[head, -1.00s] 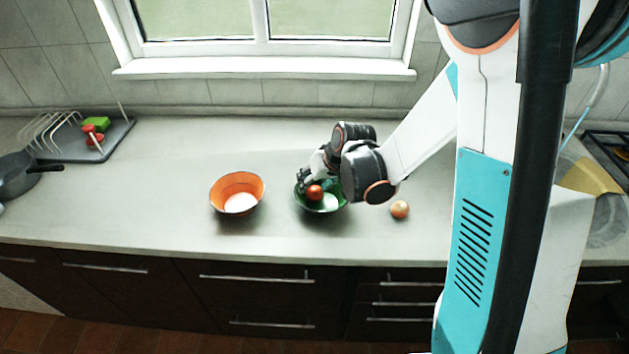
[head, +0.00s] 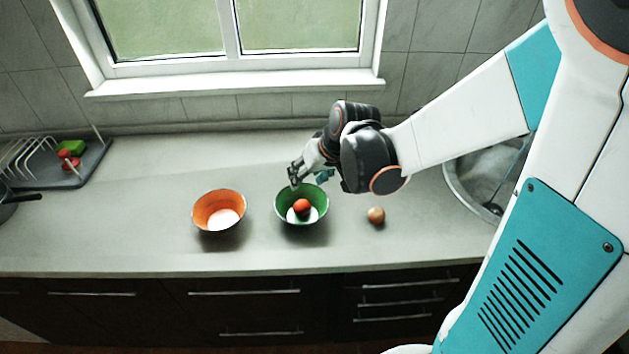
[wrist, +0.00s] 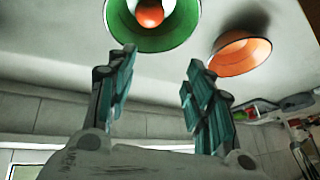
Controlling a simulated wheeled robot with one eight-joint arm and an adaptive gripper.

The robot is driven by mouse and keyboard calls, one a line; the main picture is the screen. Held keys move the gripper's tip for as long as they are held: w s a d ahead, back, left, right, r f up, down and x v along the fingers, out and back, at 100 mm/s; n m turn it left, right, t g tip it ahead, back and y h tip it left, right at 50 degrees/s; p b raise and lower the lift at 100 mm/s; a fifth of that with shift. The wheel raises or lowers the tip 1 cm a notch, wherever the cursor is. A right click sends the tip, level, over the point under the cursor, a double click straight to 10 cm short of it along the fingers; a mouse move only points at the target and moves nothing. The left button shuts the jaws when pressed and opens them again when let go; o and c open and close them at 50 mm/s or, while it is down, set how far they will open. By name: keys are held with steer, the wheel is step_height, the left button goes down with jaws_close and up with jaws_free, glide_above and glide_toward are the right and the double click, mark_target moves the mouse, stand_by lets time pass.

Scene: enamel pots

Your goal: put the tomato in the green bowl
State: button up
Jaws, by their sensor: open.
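The red tomato (head: 302,206) lies inside the green bowl (head: 284,212), on its pale bottom. The tomato (wrist: 150,14) and the green bowl (wrist: 165,42) also show at the top of the wrist view, partly cut off. My gripper (head: 308,172) is open and empty above the far rim of the green bowl, apart from the tomato. In the wrist view its two fingers (wrist: 158,68) stand wide apart with nothing between them.
An orange bowl (head: 214,207) stands left of the green bowl. An onion-like round thing (head: 376,215) lies to the right. A sink (head: 462,185) is farther right. A dish rack tray (head: 85,172) stands at the far left. The counter front is clear.

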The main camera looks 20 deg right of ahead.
steer(key=s+r+t+h, duration=0.1)
steer(key=s+r, duration=0.4)
steer(key=s, duration=0.4)
steer(key=s+r+h, duration=0.1)
steer(key=s+r, duration=0.5)
steer(key=s, duration=0.3)
steer(key=shift+r+t, duration=0.25)
steer(key=shift+t, duration=0.15)
steer(key=shift+s, duration=0.1)
